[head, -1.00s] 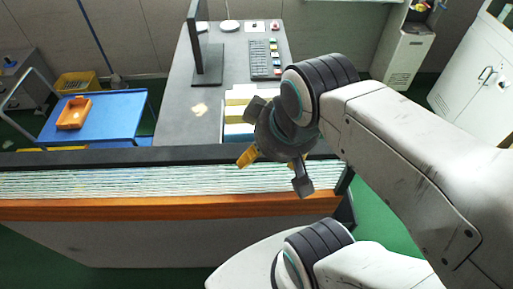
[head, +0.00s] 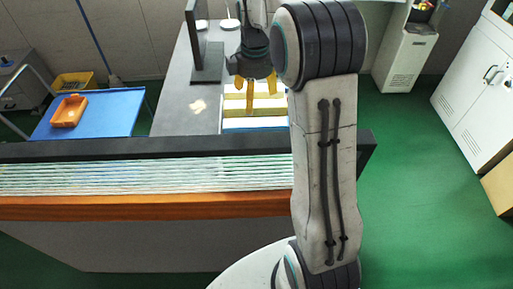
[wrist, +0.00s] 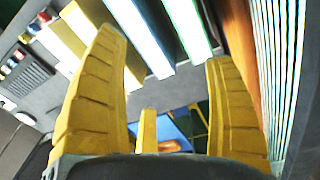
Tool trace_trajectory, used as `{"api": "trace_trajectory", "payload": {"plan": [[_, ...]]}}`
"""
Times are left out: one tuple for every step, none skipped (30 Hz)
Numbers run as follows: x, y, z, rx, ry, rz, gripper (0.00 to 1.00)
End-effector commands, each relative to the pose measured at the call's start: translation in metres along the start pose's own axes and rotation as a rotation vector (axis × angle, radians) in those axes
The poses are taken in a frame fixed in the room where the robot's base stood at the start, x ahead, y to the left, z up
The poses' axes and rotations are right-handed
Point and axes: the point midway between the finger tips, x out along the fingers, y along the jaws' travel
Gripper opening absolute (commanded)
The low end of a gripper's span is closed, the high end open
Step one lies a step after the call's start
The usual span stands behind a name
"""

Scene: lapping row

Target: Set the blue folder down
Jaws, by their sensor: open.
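Several folders (head: 236,104) stand in a row on the grey desk beyond the partition, with yellow covers and white page edges. In the wrist view a blue folder (wrist: 153,22) shows as a dark blue strip beside white pages, between a yellow folder (wrist: 62,45) and a green one (wrist: 194,18). My gripper (head: 256,87) hangs over the row with its yellow fingers pointing down. The fingers are spread, with nothing between them in the wrist view (wrist: 168,60). Parts of the row are hidden behind my arm in the head view.
The partition (head: 130,152) with its dark top rail crosses between my base and the desk (head: 190,123). A monitor (head: 198,45) stands left of my gripper. A blue cart (head: 105,115) holds an orange tray (head: 69,111). A white cabinet (head: 480,95) stands at right.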

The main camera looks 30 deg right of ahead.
Motion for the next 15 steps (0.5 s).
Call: {"api": "trace_trajectory", "payload": {"plan": [[0.021, 0.01, 0.0, -0.035, -0.009, -0.017, 0.78], [0.029, 0.015, 0.0, -0.059, -0.013, -0.026, 0.78], [0.039, 0.021, 0.0, -0.088, -0.017, -0.037, 0.78], [0.046, 0.025, 0.0, -0.109, -0.02, -0.044, 0.78], [0.053, 0.029, 0.0, -0.128, -0.021, -0.05, 0.78], [0.061, 0.034, 0.0, -0.15, -0.024, -0.057, 0.78], [0.066, 0.037, 0.001, -0.165, -0.025, -0.062, 0.78], [0.071, 0.039, 0.001, -0.179, -0.026, -0.068, 0.78], [0.077, 0.042, 0.002, -0.194, -0.027, -0.073, 0.78], [0.08, 0.043, 0.002, -0.205, -0.028, -0.077, 0.78], [0.083, 0.045, 0.002, -0.213, -0.029, -0.08, 0.78], [0.087, 0.046, 0.002, -0.223, -0.029, -0.083, 0.78], [0.089, 0.047, 0.002, -0.229, -0.03, -0.086, 0.78], [0.092, 0.048, 0.003, -0.233, -0.03, -0.088, 0.78], [0.095, 0.048, 0.003, -0.237, -0.031, -0.089, 0.78]]}}
